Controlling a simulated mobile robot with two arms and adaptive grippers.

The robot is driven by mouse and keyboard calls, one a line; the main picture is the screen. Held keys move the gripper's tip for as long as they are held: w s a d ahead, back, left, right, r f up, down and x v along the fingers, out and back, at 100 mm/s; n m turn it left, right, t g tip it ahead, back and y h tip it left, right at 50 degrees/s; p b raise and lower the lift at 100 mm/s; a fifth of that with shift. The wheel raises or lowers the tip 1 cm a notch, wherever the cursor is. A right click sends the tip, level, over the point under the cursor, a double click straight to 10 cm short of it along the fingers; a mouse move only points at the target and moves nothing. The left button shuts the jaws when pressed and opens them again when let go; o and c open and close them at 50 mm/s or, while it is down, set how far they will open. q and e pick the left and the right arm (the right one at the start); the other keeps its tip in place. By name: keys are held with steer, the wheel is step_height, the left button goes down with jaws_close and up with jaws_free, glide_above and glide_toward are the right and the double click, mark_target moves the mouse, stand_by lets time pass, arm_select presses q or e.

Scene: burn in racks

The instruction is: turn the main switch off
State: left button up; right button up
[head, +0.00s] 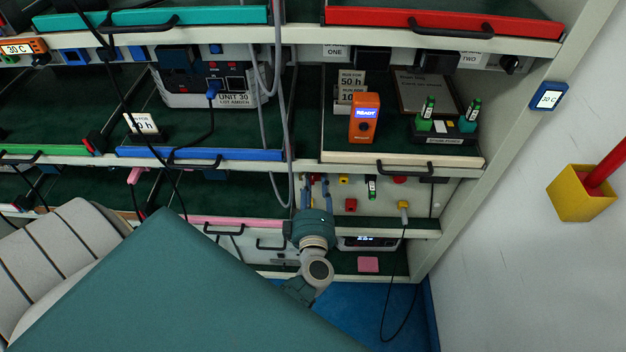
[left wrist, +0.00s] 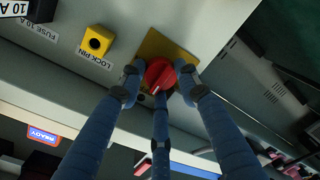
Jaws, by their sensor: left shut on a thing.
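The main switch (left wrist: 160,74) is a red rotary knob on a yellow plate (left wrist: 163,45), seen close in the left wrist view. A pale line runs slantwise across its face. The blue fingers of my left gripper (left wrist: 160,88) are closed around the knob, one on each side and one from below. My right gripper is in neither view.
Beside the switch is a yellow lock pin block (left wrist: 97,40) with its label. On the shelf above stand an orange meter (head: 364,118) and a black holder (head: 445,135) with green-based units. A black cable (head: 396,270) hangs at the right of the panel.

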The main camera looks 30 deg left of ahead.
arm_select(q)
steer(key=shift+d+f, duration=0.15)
steer(key=shift+f, duration=0.15)
steer(key=o, duration=1.1)
steer(key=shift+r, duration=0.15)
steer(key=shift+v, duration=4)
